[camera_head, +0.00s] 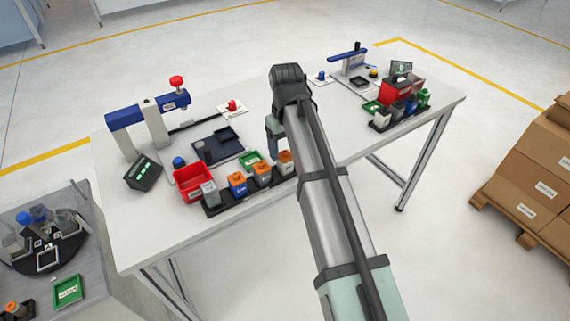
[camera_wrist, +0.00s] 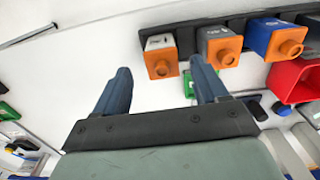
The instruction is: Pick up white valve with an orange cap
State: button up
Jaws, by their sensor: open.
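The white valve with an orange cap (camera_wrist: 160,56) is in the wrist view, ahead of my gripper (camera_wrist: 160,66). Its orange cap lies across the gap between the two blue fingers in that picture. In the head view the valve (camera_head: 285,163) is at the right end of the near black rack, just below my gripper (camera_head: 277,141). My gripper is open, with nothing between its fingers. The exact distance from fingers to valve cannot be told.
Beside the white valve are a grey valve with an orange cap (camera_wrist: 220,46) and a blue one (camera_wrist: 275,40). A red bin (camera_head: 190,183) and green tray (camera_head: 251,159) stand close by. A blue press (camera_head: 150,108) stands behind. The white table (camera_head: 120,215) has clear patches.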

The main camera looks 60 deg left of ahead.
aim_at(285, 155)
jog(key=shift+s+f, duration=0.15)
jog(key=shift+f, duration=2.55)
jog(key=c, duration=1.1)
